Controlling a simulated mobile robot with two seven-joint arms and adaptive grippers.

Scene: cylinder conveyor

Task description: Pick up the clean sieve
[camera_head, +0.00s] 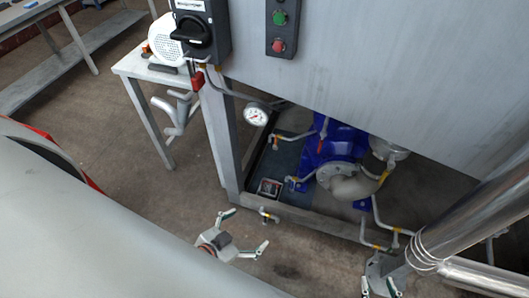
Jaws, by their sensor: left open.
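I cannot make out a clean sieve with certainty. A white rounded object with a dotted face (165,42) stands on the small grey side table (133,66), partly hidden by the black switch box. My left gripper (248,230) is open and empty over the floor, left of the machine frame's lower rail, its two fingers spread wide. My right gripper (379,287) is at the bottom edge, near the pipes; its fingertips are partly cut off, so its opening and anything in it are unclear.
A steel machine panel (380,70) fills the upper right, with a button box (281,28). Below it are a blue pump (335,148), a gauge (256,115) and several pipes and valves. A grey bench (70,62) stands at upper left. Open floor lies between.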

